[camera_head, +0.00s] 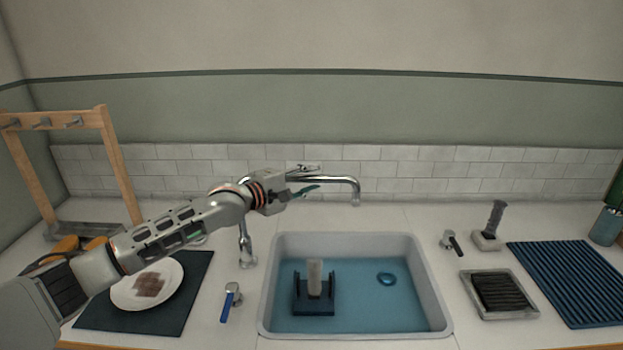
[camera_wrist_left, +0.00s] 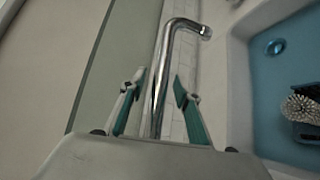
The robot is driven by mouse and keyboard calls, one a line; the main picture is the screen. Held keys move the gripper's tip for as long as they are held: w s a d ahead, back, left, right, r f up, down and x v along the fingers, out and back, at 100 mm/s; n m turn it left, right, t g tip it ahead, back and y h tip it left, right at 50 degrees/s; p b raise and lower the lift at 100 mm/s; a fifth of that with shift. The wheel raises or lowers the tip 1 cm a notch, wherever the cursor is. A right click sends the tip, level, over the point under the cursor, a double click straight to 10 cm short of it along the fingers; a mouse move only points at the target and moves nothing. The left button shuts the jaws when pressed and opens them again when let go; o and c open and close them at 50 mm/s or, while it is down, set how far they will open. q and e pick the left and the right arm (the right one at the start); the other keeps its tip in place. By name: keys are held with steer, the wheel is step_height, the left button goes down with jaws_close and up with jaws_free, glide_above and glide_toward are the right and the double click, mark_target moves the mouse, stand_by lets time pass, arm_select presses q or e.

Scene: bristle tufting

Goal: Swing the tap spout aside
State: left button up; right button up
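The chrome tap spout (camera_head: 335,179) reaches from behind my left gripper to the right and bends down over the back of the sink (camera_head: 432,290). The tap's base (camera_head: 248,258) stands on the counter left of the sink. My left gripper (camera_head: 312,180) is at the spout's horizontal run. In the left wrist view the spout (camera_wrist_left: 165,75) runs between the two green-tipped fingers of my left gripper (camera_wrist_left: 158,88). They are open with gaps on both sides. The far end of the spout bends right, towards the sink. My right gripper is not in view.
Right are a tray (camera_head: 530,311) and a ribbed mat (camera_head: 580,285).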

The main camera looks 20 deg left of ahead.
arm_select(q)
steer(key=shift+w, duration=0.2)
jaws_close()
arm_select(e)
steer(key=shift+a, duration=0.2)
arm_select(q)
steer(key=shift+w, duration=0.15)
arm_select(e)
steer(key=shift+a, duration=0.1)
